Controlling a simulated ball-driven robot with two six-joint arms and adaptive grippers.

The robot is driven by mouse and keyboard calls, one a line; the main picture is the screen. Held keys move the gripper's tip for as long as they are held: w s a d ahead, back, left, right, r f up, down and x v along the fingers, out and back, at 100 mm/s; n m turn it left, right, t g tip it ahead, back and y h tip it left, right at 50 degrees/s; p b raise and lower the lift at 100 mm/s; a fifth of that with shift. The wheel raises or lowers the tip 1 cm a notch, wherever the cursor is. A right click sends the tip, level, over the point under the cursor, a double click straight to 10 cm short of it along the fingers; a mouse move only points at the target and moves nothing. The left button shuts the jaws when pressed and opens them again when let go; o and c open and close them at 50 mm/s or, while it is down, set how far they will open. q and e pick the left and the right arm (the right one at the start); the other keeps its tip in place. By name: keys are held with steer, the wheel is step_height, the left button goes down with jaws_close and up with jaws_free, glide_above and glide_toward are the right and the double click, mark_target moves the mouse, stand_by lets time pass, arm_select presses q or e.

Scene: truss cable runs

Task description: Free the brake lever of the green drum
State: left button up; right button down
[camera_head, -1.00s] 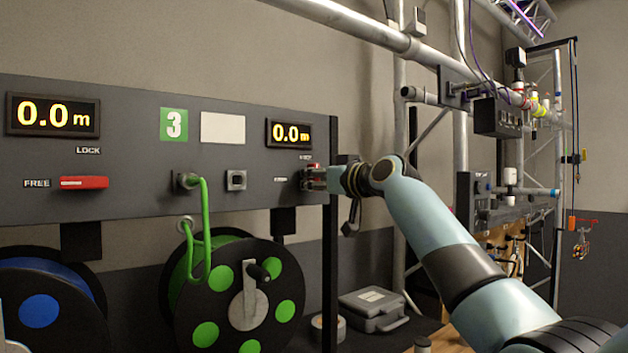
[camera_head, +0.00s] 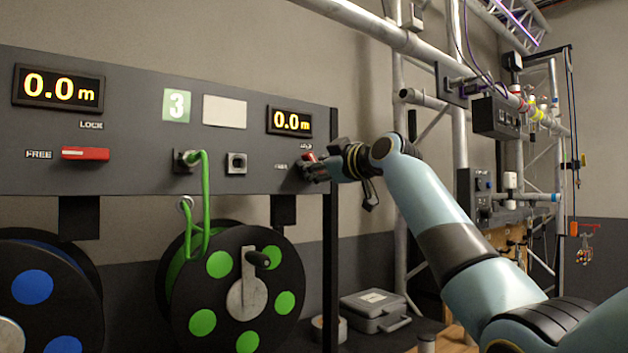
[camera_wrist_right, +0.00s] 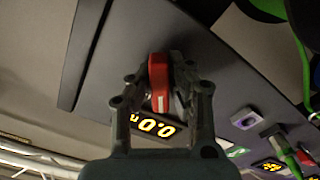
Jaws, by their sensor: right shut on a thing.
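The green drum (camera_head: 235,300) carries green cable (camera_head: 203,200) and stands below the grey panel (camera_head: 150,190). Its red brake lever (camera_head: 309,157) is at the panel's right end, between the FREE and LOCK labels, mostly hidden by my right gripper (camera_head: 312,170). In the right wrist view the red lever (camera_wrist_right: 158,82) lies between the two fingers of my right gripper (camera_wrist_right: 160,90), which is shut on it. I cannot tell the lever's exact angle. My left gripper is not in view.
A blue drum (camera_head: 40,290) and its red lever (camera_head: 86,153), lying level, are at the left. Both displays read 0.0 m. A dark post (camera_head: 330,270) stands below my right gripper. A grey case (camera_head: 375,308) lies on the floor behind.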

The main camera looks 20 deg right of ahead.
steer(key=n+b, duration=0.3)
steer(key=n, duration=0.2)
steer(key=shift+f+n, duration=0.15)
steer(key=shift+n, duration=0.15)
steer(key=n+b, duration=0.2)
steer(key=n, duration=0.3)
steer(key=shift+n, duration=0.3)
steer(key=c, duration=1.2)
jaws_free()
steer(key=shift+c, duration=0.2)
steer(key=v, duration=1.2)
